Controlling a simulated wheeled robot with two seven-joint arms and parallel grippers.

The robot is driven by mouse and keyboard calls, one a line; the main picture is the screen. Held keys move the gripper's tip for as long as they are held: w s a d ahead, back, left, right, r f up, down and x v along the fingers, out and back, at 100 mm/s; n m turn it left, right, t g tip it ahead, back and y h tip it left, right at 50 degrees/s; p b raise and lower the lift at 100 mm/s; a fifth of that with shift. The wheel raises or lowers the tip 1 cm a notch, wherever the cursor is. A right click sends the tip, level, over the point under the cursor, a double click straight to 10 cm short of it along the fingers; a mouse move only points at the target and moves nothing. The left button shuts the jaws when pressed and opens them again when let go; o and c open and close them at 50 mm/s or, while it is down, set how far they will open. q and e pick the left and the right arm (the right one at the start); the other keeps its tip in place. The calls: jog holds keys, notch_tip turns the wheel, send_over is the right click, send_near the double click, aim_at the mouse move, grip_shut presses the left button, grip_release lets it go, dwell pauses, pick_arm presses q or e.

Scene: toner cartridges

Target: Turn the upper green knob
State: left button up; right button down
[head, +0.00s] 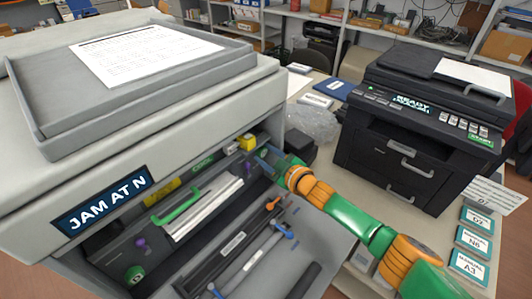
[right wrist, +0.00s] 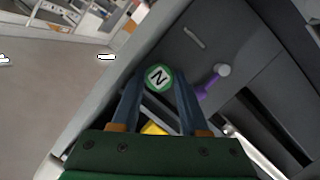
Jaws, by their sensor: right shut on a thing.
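A green-rimmed round knob (right wrist: 159,77) with a white face marked N sits on the grey machine wall in the right wrist view. The two blue fingers of my right gripper (right wrist: 160,84) are shut on it, one on each side. In the head view my right gripper (head: 268,158) reaches into the far right end of the open printer bay and hides the knob. Another green knob (head: 135,274) shows low at the near left of the bay. My left gripper is not in view.
The large printer's display (head: 100,198) reads JAM AT N. A green handle (head: 177,207) and a purple lever (right wrist: 212,80) are in the bay. A pulled-out grey tray with rods (head: 240,262) lies below my right arm. A black printer (head: 415,130) stands at right.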

dwell(0.4)
jog(key=c, duration=0.7)
grip_release()
